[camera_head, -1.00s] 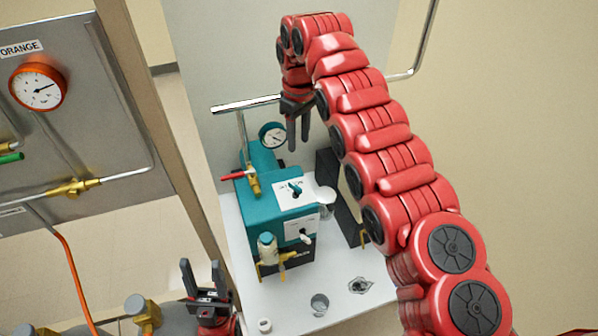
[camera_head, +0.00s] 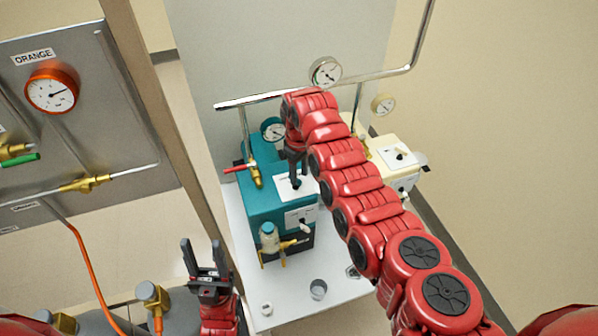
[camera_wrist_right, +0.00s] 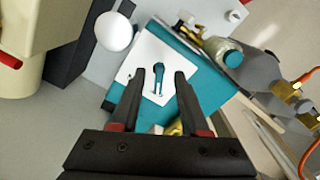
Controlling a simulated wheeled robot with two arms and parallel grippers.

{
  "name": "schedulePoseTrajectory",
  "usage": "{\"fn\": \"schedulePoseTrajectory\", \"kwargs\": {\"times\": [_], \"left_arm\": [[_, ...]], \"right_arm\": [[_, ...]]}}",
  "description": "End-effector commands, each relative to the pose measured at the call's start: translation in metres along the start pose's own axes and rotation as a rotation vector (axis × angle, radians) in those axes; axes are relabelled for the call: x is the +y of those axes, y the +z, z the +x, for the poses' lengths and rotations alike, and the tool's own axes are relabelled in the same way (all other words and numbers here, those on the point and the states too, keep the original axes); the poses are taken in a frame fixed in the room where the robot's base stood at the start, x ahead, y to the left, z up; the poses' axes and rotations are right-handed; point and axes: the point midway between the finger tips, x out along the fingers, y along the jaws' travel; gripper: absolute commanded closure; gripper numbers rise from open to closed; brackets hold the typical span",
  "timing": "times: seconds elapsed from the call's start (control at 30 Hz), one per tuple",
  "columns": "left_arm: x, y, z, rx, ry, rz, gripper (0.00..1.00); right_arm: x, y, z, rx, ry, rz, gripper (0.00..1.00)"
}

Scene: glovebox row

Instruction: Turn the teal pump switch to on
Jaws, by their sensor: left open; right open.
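The teal pump (camera_head: 262,205) stands on the white table, with a white label plate (camera_head: 284,190) on its top. In the right wrist view the pump's dark teal switch (camera_wrist_right: 158,80) sits on the white plate (camera_wrist_right: 150,62), between and just beyond my fingertips. My right gripper (camera_head: 295,178) is open above the plate in the head view; its open fingers also show in the right wrist view (camera_wrist_right: 160,78). I cannot tell whether they touch the switch. My left gripper (camera_head: 203,250) is open and empty, left of the table.
A cream pump (camera_head: 393,160) stands behind my right arm. A red-handled brass valve (camera_head: 252,172) and a gauge (camera_head: 273,130) are on the teal pump. A small beaker (camera_head: 318,289) stands near the table's front. An orange-gauge panel (camera_head: 60,120) is at the left.

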Motion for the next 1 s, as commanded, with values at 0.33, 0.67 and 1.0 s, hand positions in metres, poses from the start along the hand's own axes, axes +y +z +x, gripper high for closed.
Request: {"fn": "schedulePoseTrajectory", "kwargs": {"times": [0.33, 0.67, 1.0], "left_arm": [[0.000, -0.001, 0.006, 0.000, 0.000, 0.000, 0.50], [0.000, -0.001, 0.006, 0.000, 0.000, 0.000, 0.50], [0.000, -0.001, 0.006, 0.000, 0.000, 0.000, 0.50]], "right_arm": [[0.001, -0.001, 0.022, 0.003, 0.002, 0.000, 0.55], [0.001, -0.001, 0.023, 0.004, 0.002, 0.001, 0.71], [0.001, -0.001, 0.022, 0.004, 0.002, 0.001, 1.00]]}}
